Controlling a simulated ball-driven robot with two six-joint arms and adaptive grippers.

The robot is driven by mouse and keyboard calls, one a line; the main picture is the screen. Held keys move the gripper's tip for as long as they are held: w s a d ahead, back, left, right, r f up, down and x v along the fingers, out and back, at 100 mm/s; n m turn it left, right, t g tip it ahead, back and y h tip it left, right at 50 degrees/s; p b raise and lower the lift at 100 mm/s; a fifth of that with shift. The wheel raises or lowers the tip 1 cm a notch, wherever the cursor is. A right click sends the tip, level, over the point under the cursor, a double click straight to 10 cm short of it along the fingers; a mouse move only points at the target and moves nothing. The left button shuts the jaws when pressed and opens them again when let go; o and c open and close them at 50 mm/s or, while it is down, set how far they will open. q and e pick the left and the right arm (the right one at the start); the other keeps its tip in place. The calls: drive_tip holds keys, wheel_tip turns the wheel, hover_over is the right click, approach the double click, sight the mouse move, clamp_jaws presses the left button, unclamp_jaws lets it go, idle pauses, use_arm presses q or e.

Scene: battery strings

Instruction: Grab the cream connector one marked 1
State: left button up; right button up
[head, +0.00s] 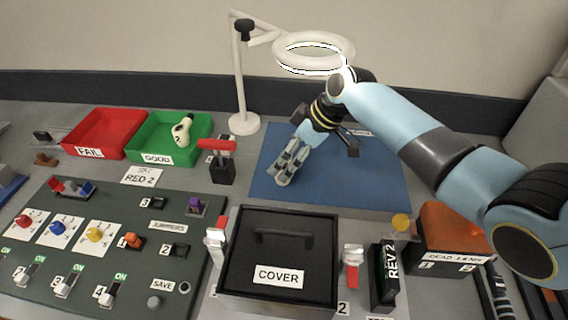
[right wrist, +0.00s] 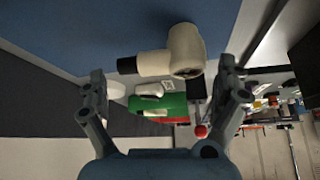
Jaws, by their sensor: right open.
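A cream connector (right wrist: 187,50) with a black end lies on the blue mat, which fills the top of the right wrist view. It sits between and just beyond the two fingertips of my right gripper (right wrist: 162,70). No number shows on it from here. In the head view my right gripper (head: 284,172) is low over the left part of the blue mat (head: 365,185), fingers pointing down, and it hides this connector. The gripper is open and holds nothing. A second cream connector, marked 2 (head: 182,130), lies in the green GOOD tray (head: 151,150). My left gripper is not in view.
A red FAIL tray (head: 100,128) stands left of the green tray. A ring lamp (head: 245,90) rises behind the mat. A black COVER box (head: 279,255) and a switch panel (head: 130,245) are in front. An orange dead-battery bin (head: 452,225) stands right.

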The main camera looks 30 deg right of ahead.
drive_tip(key=x, duration=0.2)
drive_tip(key=shift+f, duration=0.45)
drive_tip(key=c, duration=1)
drive_tip(key=shift+o, duration=0.2)
